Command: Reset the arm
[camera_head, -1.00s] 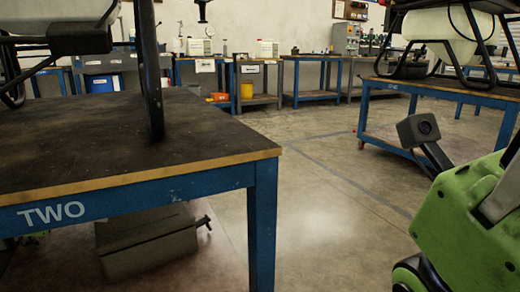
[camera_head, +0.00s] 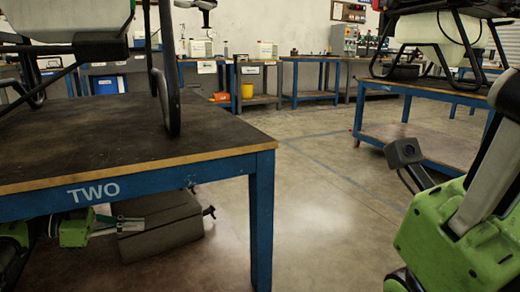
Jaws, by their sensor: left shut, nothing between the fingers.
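My left arm shows low at the left, under the table marked TWO (camera_head: 225,166). Its gripper (camera_head: 128,224) is shut and empty, seen small below the table's front rail, in front of or beside a grey box (camera_head: 165,232). I cannot tell whether the gripper touches the box. The table rail hides part of the arm. My right arm's green and grey links fill the lower right, and its gripper is not in view.
A drone with a white tank and black legs (camera_head: 168,75) stands on table TWO. Another drone (camera_head: 430,35) stands on a blue table (camera_head: 440,95) at the right. Benches with white containers (camera_head: 265,50) line the back wall. The floor between the tables is clear.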

